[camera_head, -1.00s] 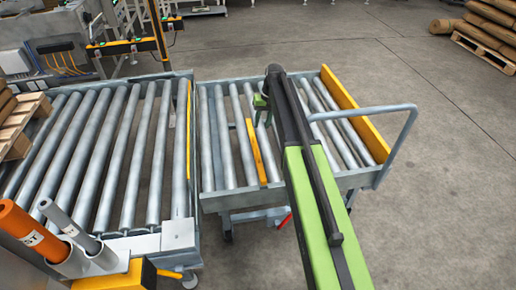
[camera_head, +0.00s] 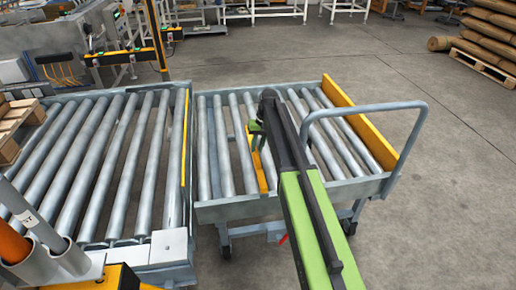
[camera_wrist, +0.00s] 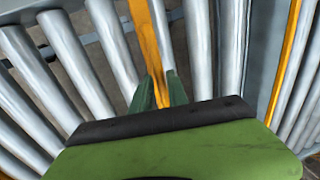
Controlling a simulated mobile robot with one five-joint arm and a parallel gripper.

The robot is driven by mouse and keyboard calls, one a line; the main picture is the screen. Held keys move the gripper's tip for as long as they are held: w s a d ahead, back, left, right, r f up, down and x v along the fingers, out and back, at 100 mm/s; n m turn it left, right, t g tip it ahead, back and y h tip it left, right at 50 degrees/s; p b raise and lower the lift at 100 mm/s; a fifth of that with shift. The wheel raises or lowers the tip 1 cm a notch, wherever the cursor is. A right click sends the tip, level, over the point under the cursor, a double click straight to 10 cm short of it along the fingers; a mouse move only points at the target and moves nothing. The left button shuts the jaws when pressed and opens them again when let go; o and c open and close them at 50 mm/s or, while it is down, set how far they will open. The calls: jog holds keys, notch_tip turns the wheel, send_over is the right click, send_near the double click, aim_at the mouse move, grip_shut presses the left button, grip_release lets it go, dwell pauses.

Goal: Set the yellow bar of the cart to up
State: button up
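The cart's yellow bar (camera_head: 266,168) is a narrow strip lying lengthwise among the cart's rollers. I cannot tell its exact tilt. My gripper (camera_head: 256,128) is at the bar's far end, with my arm hiding part of the cart. In the wrist view, the yellow bar (camera_wrist: 147,40) runs down between the two green fingers of my gripper (camera_wrist: 162,90). The fingers stand apart, one on each side of the bar, and no firm grip shows. The cart (camera_head: 240,208) stands beside the roller conveyor.
The roller conveyor (camera_head: 120,165) with a yellow edge strip is left of the cart. A yellow end board (camera_head: 360,125) and a grey push handle (camera_head: 412,140) are at the cart's right. Open floor (camera_head: 450,210) lies beyond. A loaded pallet (camera_head: 485,65) stands far right.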

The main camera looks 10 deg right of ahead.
grip_shut()
dwell(1.0)
